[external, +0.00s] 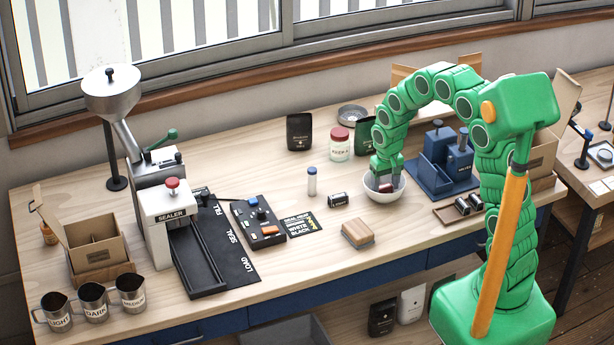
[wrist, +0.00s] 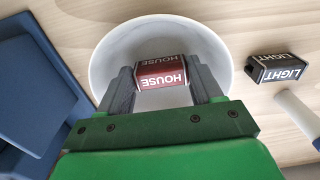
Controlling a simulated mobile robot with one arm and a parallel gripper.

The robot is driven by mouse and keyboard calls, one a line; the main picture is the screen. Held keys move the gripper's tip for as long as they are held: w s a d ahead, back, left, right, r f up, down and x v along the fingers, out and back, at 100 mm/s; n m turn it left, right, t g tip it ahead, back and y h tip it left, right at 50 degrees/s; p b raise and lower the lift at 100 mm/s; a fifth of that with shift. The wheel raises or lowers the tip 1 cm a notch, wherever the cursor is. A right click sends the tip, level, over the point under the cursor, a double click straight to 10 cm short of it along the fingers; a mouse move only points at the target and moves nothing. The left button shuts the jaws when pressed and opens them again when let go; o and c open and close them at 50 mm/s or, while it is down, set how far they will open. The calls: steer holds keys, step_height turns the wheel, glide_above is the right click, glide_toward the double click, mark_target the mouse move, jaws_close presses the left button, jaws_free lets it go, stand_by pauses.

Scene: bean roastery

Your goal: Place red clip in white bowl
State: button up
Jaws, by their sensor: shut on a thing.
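The red clip (wrist: 162,76) is a small dark red block marked HOUSE. My gripper (wrist: 163,84) is shut on it, with one dark finger at each end. In the wrist view the clip shows inside the rim of the white bowl (wrist: 106,58). In the external view my gripper (external: 385,180) points down into the bowl (external: 384,196), and the red clip (external: 385,187) shows between the fingers at about rim height. I cannot tell whether the clip touches the bowl's bottom. The fingers hide part of the bowl's inside.
A black clip marked LIGHT (wrist: 280,68) lies right of the bowl in the wrist view, beside a white cylinder (wrist: 297,112). A blue press (external: 440,160) stands close to the bowl. A tray (external: 447,217) holds dark clips. A wooden-topped block (external: 357,233) lies nearer the front.

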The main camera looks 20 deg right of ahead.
mark_target(385, 187)
steer(key=o, duration=0.8)
step_height(385, 187, up, 11)
steer(key=s+d+r, duration=0.5)
steer(key=s, duration=0.4)
steer(key=shift+g, duration=0.9)
steer(key=s+d, duration=0.2)
steer(key=s, duration=0.6)
steer(key=s+d+r, duration=0.1)
steer(key=s+d, duration=0.1)
steer(key=s, duration=0.7)
steer(key=s+d+r, duration=0.1)
steer(key=s+d, duration=0.2)
steer(key=s, duration=0.6)
steer(key=shift+s+r, duration=0.15)
steer(key=shift+s, duration=0.1)
